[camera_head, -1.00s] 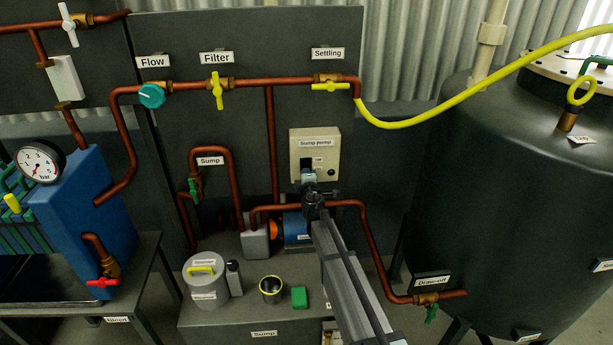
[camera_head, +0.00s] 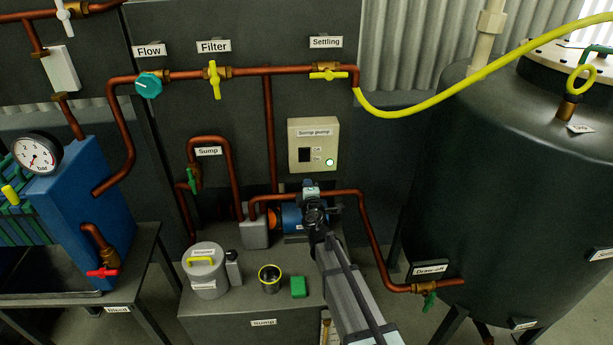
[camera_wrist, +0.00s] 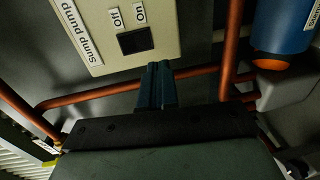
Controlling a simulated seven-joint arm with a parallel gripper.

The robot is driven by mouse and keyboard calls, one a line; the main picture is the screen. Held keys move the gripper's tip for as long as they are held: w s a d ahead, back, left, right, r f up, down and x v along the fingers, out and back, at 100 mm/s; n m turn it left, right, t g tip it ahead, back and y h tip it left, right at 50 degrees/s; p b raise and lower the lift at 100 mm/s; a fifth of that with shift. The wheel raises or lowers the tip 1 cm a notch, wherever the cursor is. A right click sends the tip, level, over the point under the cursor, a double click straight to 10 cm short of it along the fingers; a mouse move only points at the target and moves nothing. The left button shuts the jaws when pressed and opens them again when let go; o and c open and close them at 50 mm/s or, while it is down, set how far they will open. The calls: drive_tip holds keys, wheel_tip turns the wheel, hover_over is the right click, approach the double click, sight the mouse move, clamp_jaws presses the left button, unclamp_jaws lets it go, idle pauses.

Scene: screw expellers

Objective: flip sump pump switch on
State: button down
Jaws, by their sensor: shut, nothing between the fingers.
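The sump pump switch box (camera_head: 314,146) is a cream panel on the dark back board, labelled "Sump pump". In the wrist view the box (camera_wrist: 95,20) appears rotated, with the black rocker (camera_wrist: 133,41) just beyond my fingertips. My gripper (camera_head: 311,187) is below the box, apart from it. Its fingers (camera_wrist: 158,75) are together with nothing between them.
Copper pipes (camera_head: 345,193) run close around my gripper, beside the blue pump (camera_head: 291,216). A lidded grey pot (camera_head: 207,272), a yellow-rimmed cup (camera_head: 270,280) and a green block (camera_head: 298,287) stand on the sump top. The large dark tank (camera_head: 500,190) stands at the right.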

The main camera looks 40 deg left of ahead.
drive_tip(key=shift+f+v, duration=0.2)
drive_tip(key=shift+v, duration=0.6)
drive_tip(key=shift+f+v, duration=0.2)
drive_tip(key=shift+v, duration=0.6)
drive_tip(key=w+d+f+m+t+h, duration=0.1)
drive_tip(key=w+d+f+m+h, duration=0.1)
drive_tip(key=d+m+h, duration=0.35)
drive_tip(key=w+d+f+m+t+h, duration=0.1)
drive_tip(key=d+f+m+h, duration=0.1)
drive_tip(key=d+m+h, duration=0.35)
drive_tip(key=s+d+f+m+g+h, duration=0.2)
drive_tip(key=s+d+f+g, duration=0.3)
drive_tip(key=d+f, duration=0.5)
drive_tip(key=s+d+f+m+g+h, duration=0.15)
drive_tip(key=s+d+f+g, duration=0.35)
drive_tip(key=d+f, duration=0.5)
drive_tip(key=s+d+f+m+g+y, duration=0.1)
drive_tip(key=s+d+f+m+g, duration=0.2)
drive_tip(key=s+d+f, duration=0.3)
drive_tip(key=s+d+f+m+g, duration=0.4)
drive_tip(key=s+d, duration=0.8)
drive_tip(key=d, duration=0.6)
drive_tip(key=s+d+f+m+g+y, duration=0.1)
drive_tip(key=s+d+f+m+g, duration=0.2)
drive_tip(key=d, duration=1)
drive_tip(key=s+f+m, duration=0.2)
drive_tip(key=s+f, duration=0.3)
drive_tip(key=s, duration=0.2)
drive_tip(key=shift+g+y, duration=0.3)
drive_tip(key=shift+y, duration=0.05)
